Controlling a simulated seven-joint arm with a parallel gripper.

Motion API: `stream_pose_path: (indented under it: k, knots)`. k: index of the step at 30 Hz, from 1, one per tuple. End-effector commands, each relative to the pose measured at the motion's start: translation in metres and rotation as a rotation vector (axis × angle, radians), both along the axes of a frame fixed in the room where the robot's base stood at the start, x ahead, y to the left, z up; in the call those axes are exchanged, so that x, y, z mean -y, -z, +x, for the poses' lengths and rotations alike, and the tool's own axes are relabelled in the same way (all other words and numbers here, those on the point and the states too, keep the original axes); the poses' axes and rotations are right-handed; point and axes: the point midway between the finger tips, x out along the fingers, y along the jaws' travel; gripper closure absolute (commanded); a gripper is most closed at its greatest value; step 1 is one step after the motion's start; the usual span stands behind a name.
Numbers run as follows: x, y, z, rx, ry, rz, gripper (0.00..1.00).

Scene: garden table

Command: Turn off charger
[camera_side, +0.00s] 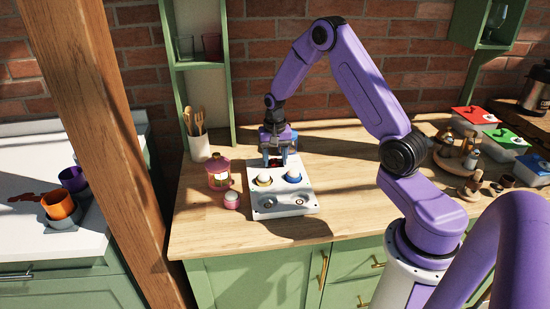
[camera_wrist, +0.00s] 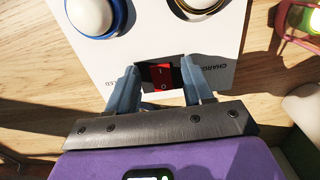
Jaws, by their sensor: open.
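The charger (camera_side: 270,206) is a white box on the wooden counter, with two round bulbs or knobs in blue and yellow rings on top. In the wrist view its white panel (camera_wrist: 135,48) carries a red rocker switch (camera_wrist: 162,76) marked I and O, in a black frame. My gripper (camera_wrist: 163,82) is open, its two grey-blue fingers on either side of the switch. In the side view my gripper (camera_side: 278,158) is at the back end of the charger, pointing down. Whether the fingers touch the panel cannot be told.
A pink lantern (camera_side: 219,173) and a small pink-and-white jar (camera_side: 231,200) stand just left of the charger. A utensil holder (camera_side: 199,148) is behind them. A wooden rack (camera_side: 458,152) and lidded boxes (camera_side: 503,138) are at the right. The counter right of the charger is clear.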

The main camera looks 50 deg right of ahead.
Motion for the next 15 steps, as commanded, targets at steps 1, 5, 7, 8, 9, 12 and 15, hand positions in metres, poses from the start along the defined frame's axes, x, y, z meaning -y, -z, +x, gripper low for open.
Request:
stream_pose_path:
  k: [1, 5, 7, 8, 9, 12, 15]
  knots:
    - [0.0001, 0.0, 0.0001, 0.0, 0.0, 0.0, 0.49]
    - [0.0001, -0.0002, 0.0001, 0.0, 0.0, 0.0, 0.49]
    - [0.0001, -0.0002, 0.0001, 0.0, 0.0, 0.0, 0.72]
    - [0.0002, -0.0003, 0.0001, 0.0, 0.0, 0.0, 0.81]
    - [0.0002, -0.0003, 0.0001, 0.0, 0.0, 0.0, 0.94]
    - [0.0002, -0.0003, 0.0001, 0.0, 0.0, 0.0, 1.0]
    - [0.0006, -0.0003, 0.0004, -0.005, 0.001, 0.004, 1.0]
